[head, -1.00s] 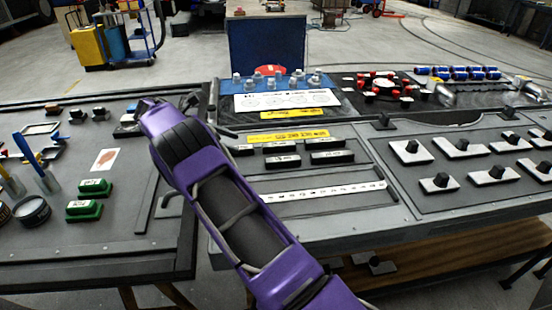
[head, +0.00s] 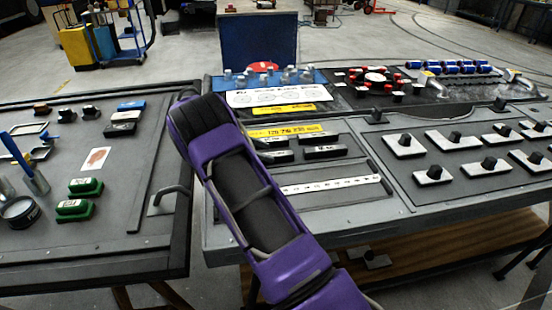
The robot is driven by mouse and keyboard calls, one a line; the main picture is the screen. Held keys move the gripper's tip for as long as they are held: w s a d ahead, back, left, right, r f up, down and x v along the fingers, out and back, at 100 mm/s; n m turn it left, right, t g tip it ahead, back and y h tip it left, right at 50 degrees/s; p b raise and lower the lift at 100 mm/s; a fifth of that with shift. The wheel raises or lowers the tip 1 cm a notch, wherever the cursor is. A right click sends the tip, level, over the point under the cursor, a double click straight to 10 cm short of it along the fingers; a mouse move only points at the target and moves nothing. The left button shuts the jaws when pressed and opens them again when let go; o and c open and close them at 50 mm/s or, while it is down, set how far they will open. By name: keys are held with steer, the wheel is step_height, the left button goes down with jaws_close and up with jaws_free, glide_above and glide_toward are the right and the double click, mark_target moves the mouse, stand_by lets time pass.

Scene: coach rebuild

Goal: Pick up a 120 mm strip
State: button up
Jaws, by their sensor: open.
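Several dark strips with small white labels lie on the middle bench, below a yellow label (head: 285,131) that seems to begin with 120. One dark strip (head: 325,152) is at the right front and another (head: 323,139) lies behind it. Two more lie to the left, one in front (head: 275,157) and one behind (head: 270,144), close to my purple arm. Their lengths are too small to read. My arm crosses the bench's left edge, and my gripper is hidden behind its far end.
A pale strip with a row of dark marks (head: 330,185) lies in front of the dark strips. White plates with black knobs (head: 404,146) fill the right panel. The left bench (head: 140,225) holds green blocks (head: 86,186) and a metal handle (head: 168,200).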

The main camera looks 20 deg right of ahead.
mark_target(275, 154)
steer(key=x, duration=0.4)
steer(key=shift+s+d+r, duration=0.1)
steer(key=shift+s+d, duration=0.05)
steer(key=shift+d, duration=0.1)
jaws_close()
